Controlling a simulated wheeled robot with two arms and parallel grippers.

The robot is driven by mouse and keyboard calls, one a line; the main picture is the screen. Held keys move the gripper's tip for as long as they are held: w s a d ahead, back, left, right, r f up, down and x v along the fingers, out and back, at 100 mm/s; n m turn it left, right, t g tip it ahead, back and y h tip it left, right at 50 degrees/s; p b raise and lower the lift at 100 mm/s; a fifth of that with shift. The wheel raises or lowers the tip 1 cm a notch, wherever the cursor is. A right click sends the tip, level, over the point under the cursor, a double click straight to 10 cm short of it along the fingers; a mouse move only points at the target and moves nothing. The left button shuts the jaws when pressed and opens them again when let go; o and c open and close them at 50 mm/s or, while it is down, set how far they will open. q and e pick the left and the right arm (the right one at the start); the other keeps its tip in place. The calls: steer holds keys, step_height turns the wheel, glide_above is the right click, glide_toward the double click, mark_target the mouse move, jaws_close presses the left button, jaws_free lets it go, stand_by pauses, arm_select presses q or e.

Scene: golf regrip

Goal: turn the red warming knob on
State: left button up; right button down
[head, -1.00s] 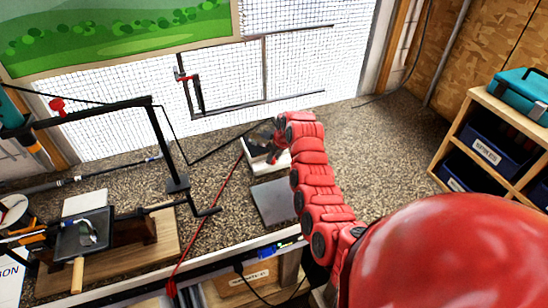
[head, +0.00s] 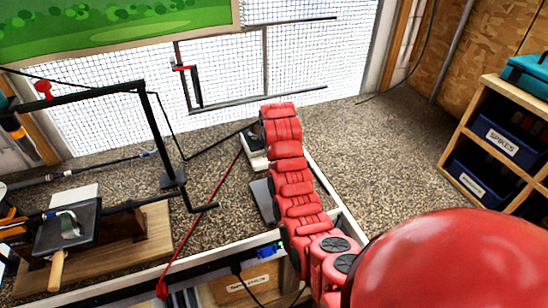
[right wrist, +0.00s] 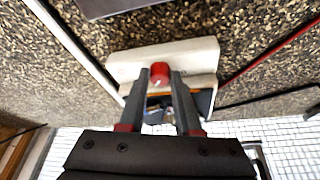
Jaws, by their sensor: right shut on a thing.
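The red warming knob (right wrist: 160,73) sits on a pale box (right wrist: 196,52) on the speckled bench, seen close in the right wrist view. My right gripper (right wrist: 160,80) is shut on the knob, with one dark finger on each side of it. In the head view my red right arm reaches over the bench and covers the knob and the gripper. Only the left part of the pale box (head: 252,150) shows there, beside the arm. My left gripper is in neither view now.
A grey plate (head: 262,200) lies on the bench in front of the box. A red cord (head: 205,215) runs by its left. At the left stand a black frame (head: 165,140) and a wooden board (head: 120,250). A shelf with bins (head: 500,140) is at the right.

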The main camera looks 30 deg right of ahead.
steer(key=shift+w+m+b, duration=0.1)
steer(key=shift+m+b, duration=0.2)
steer(key=shift+m, duration=0.1)
steer(key=shift+r, duration=0.1)
steer(key=c, duration=0.6)
jaws_free()
